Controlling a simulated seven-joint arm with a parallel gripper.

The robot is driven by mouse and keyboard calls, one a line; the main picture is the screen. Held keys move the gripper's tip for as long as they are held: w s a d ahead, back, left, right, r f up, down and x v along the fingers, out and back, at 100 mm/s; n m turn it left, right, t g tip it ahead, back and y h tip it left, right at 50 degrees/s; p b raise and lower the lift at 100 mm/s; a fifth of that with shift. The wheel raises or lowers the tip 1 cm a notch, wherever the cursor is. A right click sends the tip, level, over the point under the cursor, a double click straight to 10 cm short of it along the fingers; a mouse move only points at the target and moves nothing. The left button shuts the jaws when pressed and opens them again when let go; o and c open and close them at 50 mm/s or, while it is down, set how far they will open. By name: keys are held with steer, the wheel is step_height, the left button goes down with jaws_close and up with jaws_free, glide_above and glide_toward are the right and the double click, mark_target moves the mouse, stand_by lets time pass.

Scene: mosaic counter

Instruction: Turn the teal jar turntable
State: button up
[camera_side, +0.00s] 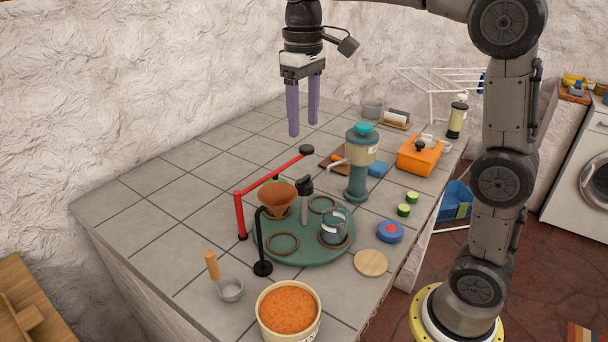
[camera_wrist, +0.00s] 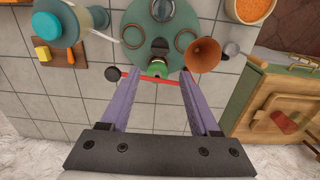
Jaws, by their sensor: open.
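The round teal turntable (camera_side: 312,252) lies on the tiled counter, with several brown rings on top. A glass jar (camera_side: 334,224) stands on its right part. A black-topped upright (camera_side: 304,204) rises near its middle. The turntable also shows at the top of the wrist view (camera_wrist: 158,29), partly cut off. My gripper (camera_side: 303,128) is open and empty, fingers pointing down, high above the counter behind the turntable. In the wrist view its fingers (camera_wrist: 160,74) are spread, with the red bar seen between and beyond them.
A red bar (camera_side: 268,177) with a black knob crosses behind the turntable. A teal grinder (camera_side: 360,165) stands behind right; an orange-filled tub (camera_side: 289,308) is in front. Bare tiles lie at left.

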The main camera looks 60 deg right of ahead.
mark_target(304, 178)
step_height(304, 178, down, 13)
steer(key=shift+f, duration=0.1)
stand_by(0.4)
jaws_close()
stand_by(1.4)
